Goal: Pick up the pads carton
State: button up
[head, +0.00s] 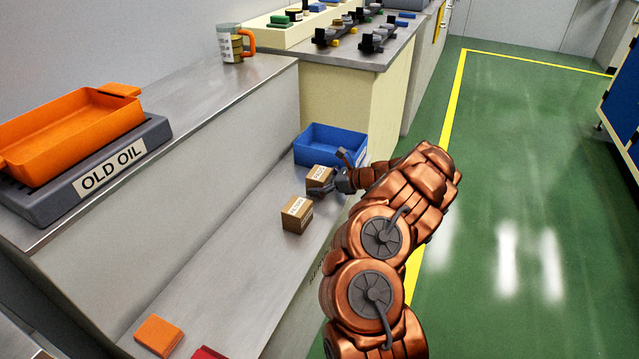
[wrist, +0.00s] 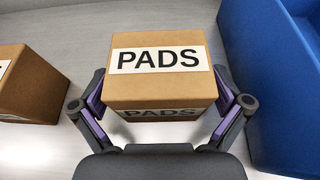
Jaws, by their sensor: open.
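The pads carton is a small brown box with a white PADS label. In the wrist view the pads carton (wrist: 160,88) stands between the two open fingers of my gripper (wrist: 162,104), with one finger at each side. I cannot tell whether the fingers touch it. In the head view the pads carton (head: 319,177) sits on the low grey shelf, partly behind my gripper (head: 333,173), near the blue bin.
A second brown carton (head: 297,214) stands just left of the pads carton; it also shows in the wrist view (wrist: 30,85). The blue bin (head: 325,143) is close on the right in the wrist view. An orange block (head: 158,335) lies at the shelf's near end. The shelf between is clear.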

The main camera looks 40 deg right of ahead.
aim_at(316, 172)
jog(key=c, duration=1.2)
jog(key=shift+r, duration=0.1)
jog(key=shift+r, duration=0.25)
notch_tip(316, 172, up, 3)
jog(key=shift+r+p, duration=0.2)
jog(key=shift+p, duration=0.55)
jog(key=s+a+p, duration=0.1)
jog(key=s, duration=0.4)
jog(key=s+p, duration=0.1)
jog(key=s, duration=0.4)
jog(key=s+a+r+p, duration=0.1)
jog(key=s, duration=0.4)
jog(key=shift+s+a, duration=0.35)
